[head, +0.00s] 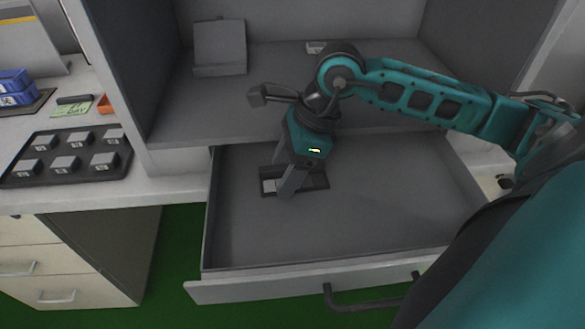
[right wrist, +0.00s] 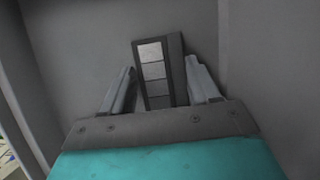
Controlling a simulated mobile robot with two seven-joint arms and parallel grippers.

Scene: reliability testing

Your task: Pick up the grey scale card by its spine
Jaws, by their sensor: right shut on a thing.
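The grey scale card (head: 318,179) lies in the open drawer, near its left back part. It is a dark flat holder with a light patch at its left end in the head view. In the right wrist view the card (right wrist: 155,71) shows a column of patches from light to dark, with a plain grey strip along its right side. My right gripper (head: 283,188) points down over the card, shut on it, with one finger on each side in the right wrist view (right wrist: 162,92). The finger contacts are partly hidden. My left gripper is not in view.
The drawer (head: 400,215) is otherwise bare, with walls around it and a handle (head: 370,296) in front. A grey stand (head: 220,45) and a small light block (head: 316,47) are on the shelf behind. A dark tray (head: 40,176) with several blocks lies on the left counter.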

